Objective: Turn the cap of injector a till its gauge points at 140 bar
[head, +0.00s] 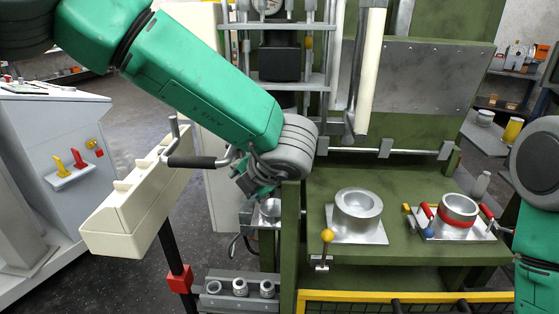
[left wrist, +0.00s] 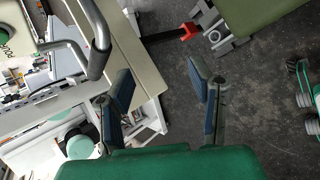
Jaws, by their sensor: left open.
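My left gripper (left wrist: 163,82) is open in the left wrist view, with two blue-padded fingers apart and nothing between them. In the head view its dark fingers (head: 254,188) are partly hidden by my wrist, above a small metal cup (head: 271,209) left of the green bench. A round white gauge (head: 267,5) is cut off by the top edge, and its reading is too small to tell. Several small metal pieces (head: 240,287) sit in a grey rack low in the picture. I cannot tell which part is injector a or its cap. My right gripper is out of view.
The green bench (head: 400,180) holds a metal ring (head: 358,208) on a plate and a red-banded ring (head: 459,209) with red handles. A cream beam (head: 135,210) with a curved metal handle (head: 190,160) stands close under my left arm. Grey floor is open at left.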

